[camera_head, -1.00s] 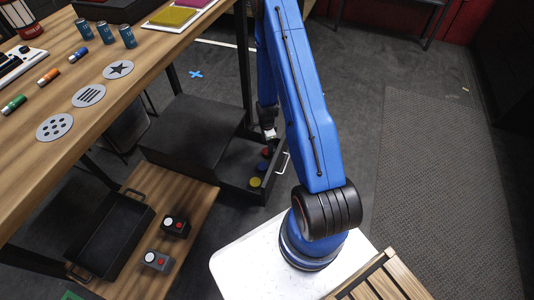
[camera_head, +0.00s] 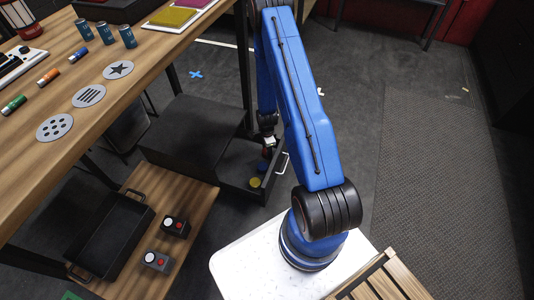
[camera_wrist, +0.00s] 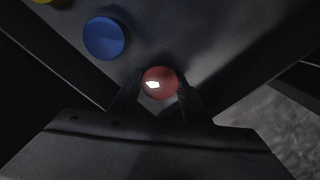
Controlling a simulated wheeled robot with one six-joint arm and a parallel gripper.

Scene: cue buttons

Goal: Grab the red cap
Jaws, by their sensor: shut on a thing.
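The red cap (camera_wrist: 160,80) is a small round disc in the wrist view, inside the open drawer. My gripper (camera_wrist: 158,98) is shut on it, with a fingertip on either side of the cap. In the head view my gripper (camera_head: 267,142) reaches down into the drawer (camera_head: 235,165), and the red cap is mostly hidden there by the gripper and arm. A blue cap (camera_wrist: 104,38) lies on the drawer floor to the left of the red one.
A yellow cap (camera_head: 255,182) lies nearer the drawer's front, by the white handle (camera_head: 282,163). The drawer walls stand close around my gripper. A wooden table (camera_head: 90,130) with several items is to the left. A shelf below holds a black tray (camera_head: 110,235) and two button boxes.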

